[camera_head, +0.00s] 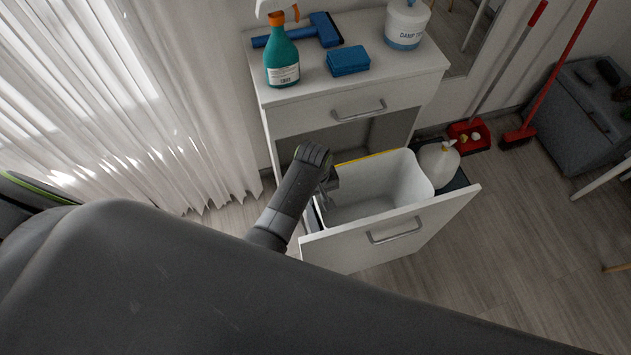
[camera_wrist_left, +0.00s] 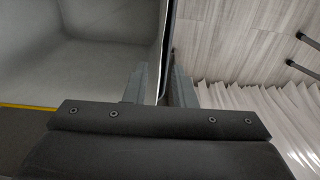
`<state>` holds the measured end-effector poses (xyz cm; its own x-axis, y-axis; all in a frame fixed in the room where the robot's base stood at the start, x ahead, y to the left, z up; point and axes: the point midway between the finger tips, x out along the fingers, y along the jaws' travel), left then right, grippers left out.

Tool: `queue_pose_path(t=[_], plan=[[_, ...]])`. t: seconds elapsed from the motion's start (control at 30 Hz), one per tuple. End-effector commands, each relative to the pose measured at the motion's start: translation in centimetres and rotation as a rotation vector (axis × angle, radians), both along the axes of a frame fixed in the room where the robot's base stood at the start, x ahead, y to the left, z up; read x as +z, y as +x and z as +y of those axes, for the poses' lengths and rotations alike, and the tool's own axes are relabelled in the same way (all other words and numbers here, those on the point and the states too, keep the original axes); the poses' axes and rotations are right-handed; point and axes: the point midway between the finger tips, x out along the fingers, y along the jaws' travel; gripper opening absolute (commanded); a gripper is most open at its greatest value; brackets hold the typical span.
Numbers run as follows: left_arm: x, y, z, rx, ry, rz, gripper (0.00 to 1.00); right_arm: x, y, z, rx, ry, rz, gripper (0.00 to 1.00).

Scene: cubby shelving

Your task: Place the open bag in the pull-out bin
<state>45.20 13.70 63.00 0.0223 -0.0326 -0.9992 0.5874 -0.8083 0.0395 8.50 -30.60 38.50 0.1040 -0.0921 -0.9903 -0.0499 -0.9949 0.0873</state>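The pull-out bin (camera_head: 368,215) is a white-grey container in the extended drawer, with a yellow strip along its back rim. Its inside looks empty. I cannot tell whether its pale inner surface is an open bag; no separate open bag is clear. My left gripper (camera_head: 328,192) points down at the bin's left rim. In the left wrist view its fingers (camera_wrist_left: 158,88) stand apart on either side of a thin pale and dark edge, with the bin's interior (camera_wrist_left: 75,55) to the left. I cannot tell whether either finger touches the edge. My right gripper is not in view.
The drawer front (camera_head: 385,240) faces the open floor. A white rounded bottle or bag (camera_head: 438,165) sits behind the bin's right side. The cabinet top holds a spray bottle (camera_head: 282,55), a blue sponge (camera_head: 348,61) and a white tub (camera_head: 406,25). A curtain (camera_head: 150,100) hangs left.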

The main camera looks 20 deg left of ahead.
Motion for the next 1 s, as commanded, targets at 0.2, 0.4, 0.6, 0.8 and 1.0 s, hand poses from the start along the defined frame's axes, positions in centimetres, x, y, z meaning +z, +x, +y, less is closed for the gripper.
queue_pose_path(t=[0.2,0.4,0.6,0.8,1.0], plan=[[4.8,0.0,0.1,0.001,0.000,-0.004,0.24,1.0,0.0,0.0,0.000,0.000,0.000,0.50],[7.8,-0.1,0.2,0.000,-0.001,-0.002,0.24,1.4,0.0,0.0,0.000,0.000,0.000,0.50],[8.9,-0.2,0.3,0.000,0.000,-0.001,0.24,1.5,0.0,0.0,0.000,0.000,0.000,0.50],[8.9,-0.2,0.3,0.000,0.000,-0.001,0.24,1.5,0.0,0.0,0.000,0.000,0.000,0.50],[9.0,1.0,2.0,-0.029,0.011,-0.137,0.24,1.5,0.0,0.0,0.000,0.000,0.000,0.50]])
